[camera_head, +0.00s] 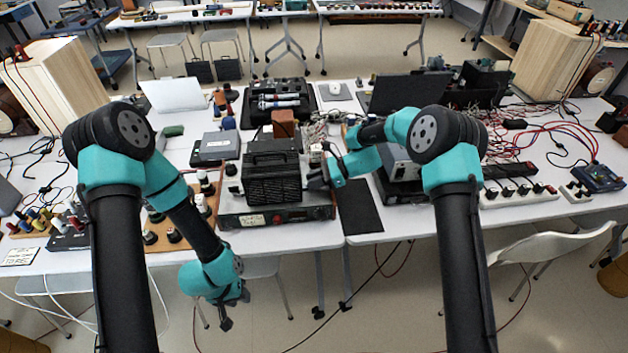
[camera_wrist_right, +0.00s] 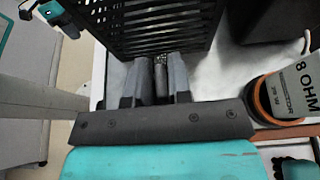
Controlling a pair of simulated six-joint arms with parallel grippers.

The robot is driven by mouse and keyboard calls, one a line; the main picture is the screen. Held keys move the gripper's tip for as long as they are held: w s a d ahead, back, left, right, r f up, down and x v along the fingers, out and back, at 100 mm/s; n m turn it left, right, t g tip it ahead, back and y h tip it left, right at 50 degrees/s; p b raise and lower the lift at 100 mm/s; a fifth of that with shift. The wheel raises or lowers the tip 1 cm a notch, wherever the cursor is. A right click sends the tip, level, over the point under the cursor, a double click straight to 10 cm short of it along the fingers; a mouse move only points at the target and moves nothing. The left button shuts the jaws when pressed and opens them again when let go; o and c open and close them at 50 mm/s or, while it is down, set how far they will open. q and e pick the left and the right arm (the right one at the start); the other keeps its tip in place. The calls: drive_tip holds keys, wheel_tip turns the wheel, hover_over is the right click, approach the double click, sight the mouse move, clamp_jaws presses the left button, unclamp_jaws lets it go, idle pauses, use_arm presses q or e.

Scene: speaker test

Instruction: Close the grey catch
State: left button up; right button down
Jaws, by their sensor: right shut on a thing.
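A black ribbed box (camera_head: 272,175) with slatted sides stands on a flat unit with a dark front panel (camera_head: 275,217) near the table's front edge. My right gripper (camera_head: 318,180) is at the box's right side. In the right wrist view its fingers (camera_wrist_right: 158,82) are closed around a narrow dark grey piece, seemingly the grey catch (camera_wrist_right: 161,76), against the slatted box wall (camera_wrist_right: 150,25). The fingers hide most of this piece, so its position cannot be told. My left gripper (camera_head: 226,316) hangs low in front of the table, away from the box, its fingers too small to judge.
A black mat (camera_head: 359,207) lies right of the box. A wooden board with knobs (camera_head: 172,232) lies left. Cables and a power strip (camera_head: 519,194) are further right.

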drive_tip(key=c, duration=1.2)
unclamp_jaws()
drive_tip(key=v, duration=1.7)
drive_tip(key=shift+d, duration=0.25)
drive_tip(key=shift+f, duration=0.1)
